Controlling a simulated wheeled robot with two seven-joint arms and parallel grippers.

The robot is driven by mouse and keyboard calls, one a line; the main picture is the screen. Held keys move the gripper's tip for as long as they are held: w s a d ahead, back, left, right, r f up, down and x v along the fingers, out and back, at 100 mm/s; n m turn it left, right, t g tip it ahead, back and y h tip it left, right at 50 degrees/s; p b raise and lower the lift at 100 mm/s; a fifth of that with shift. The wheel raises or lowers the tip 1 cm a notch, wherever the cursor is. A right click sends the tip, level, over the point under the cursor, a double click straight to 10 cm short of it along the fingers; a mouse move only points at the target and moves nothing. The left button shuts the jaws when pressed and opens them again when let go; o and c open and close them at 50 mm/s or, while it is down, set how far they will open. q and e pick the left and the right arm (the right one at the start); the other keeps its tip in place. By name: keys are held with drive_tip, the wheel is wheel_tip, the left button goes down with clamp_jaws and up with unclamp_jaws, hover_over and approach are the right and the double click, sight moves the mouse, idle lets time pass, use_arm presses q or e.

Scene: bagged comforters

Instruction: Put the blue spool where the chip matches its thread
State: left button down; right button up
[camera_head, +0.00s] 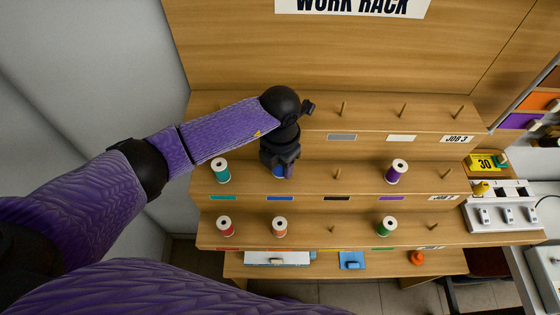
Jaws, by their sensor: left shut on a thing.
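My left gripper (281,171) points down at the middle tier of the work rack (315,185), shut on the blue spool. Only a small blue part of the spool (279,172) shows between the fingers; whether it touches the shelf or a peg is hidden. A blue chip (280,198) is on the shelf edge directly below it. To its left is a teal chip (222,197) under a teal spool (220,171). To its right are a dark chip (337,198) below an empty peg (338,174) and a purple chip (391,198) under a purple spool (396,172). My right gripper is out of view.
The lower tier holds a red spool (225,227), an orange spool (280,227) and a green spool (386,226). The upper tier has bare pegs (403,110) above grey (342,137) and white (401,138) chips. My left arm hides its left part.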

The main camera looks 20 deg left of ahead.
use_arm(q)
drive_tip(key=shift+f+b, duration=0.45)
drive_tip(key=shift+f, duration=0.1)
unclamp_jaws()
drive_tip(key=shift+r, duration=0.2)
idle(0.5)
drive_tip(key=shift+r+p, duration=3)
drive_tip(key=shift+r, duration=0.4)
wheel_tip(320, 180, up, 10)
drive_tip(key=b, duration=0.1)
